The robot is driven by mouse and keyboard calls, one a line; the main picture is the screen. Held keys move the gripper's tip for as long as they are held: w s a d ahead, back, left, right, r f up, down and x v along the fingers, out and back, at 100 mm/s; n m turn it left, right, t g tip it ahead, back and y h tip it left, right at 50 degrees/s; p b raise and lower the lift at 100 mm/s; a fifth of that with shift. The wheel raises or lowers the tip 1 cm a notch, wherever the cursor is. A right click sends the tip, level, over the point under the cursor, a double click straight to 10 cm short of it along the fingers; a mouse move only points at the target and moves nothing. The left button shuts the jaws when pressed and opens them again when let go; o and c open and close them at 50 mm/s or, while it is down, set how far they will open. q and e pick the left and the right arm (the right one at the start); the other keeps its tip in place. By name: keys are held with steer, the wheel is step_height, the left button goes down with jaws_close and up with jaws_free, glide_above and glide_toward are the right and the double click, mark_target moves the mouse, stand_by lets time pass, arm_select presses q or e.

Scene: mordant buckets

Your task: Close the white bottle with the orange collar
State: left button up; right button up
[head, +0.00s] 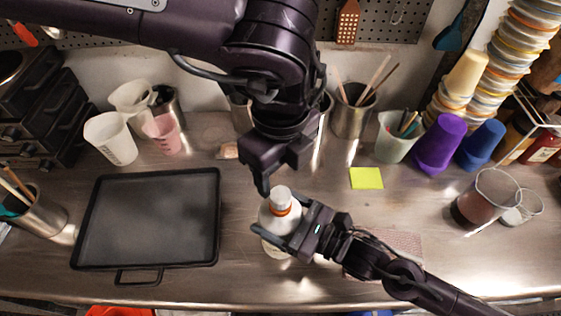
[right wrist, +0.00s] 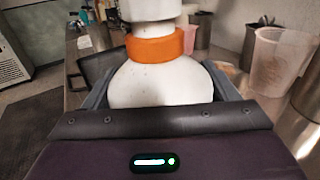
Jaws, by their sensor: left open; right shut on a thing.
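The white bottle (head: 275,220) with the orange collar (head: 281,210) stands upright on the steel counter. A white cap (head: 281,194) sits on top of its neck; I cannot tell how tight it is. My right gripper (head: 282,214) is shut on the bottle's body from the right, one finger on each side. The right wrist view shows the bottle's white shoulder (right wrist: 160,82), the orange collar (right wrist: 155,47) and the lower part of the white cap (right wrist: 150,9). My left gripper (head: 272,180) is open just above and behind the cap, pointing down; its far finger is partly hidden.
A black tray (head: 150,220) lies to the left. A yellow note (head: 366,178) lies behind to the right. Purple (head: 440,145) and blue cups (head: 481,145), a glass beaker (head: 486,198) and a metal tool pot (head: 352,115) stand farther off. A perforated mat (head: 405,243) lies under my right arm.

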mark_target(280, 194)
arm_select(q)
step_height(280, 194, down, 7)
steer(key=shift+r, duration=0.1)
stand_by(0.4)
steer(key=c, duration=1.1)
steer(key=shift+m, duration=0.7)
steer(key=o, duration=1.2)
steer(key=shift+c, duration=0.2)
step_height(280, 194, up, 12)
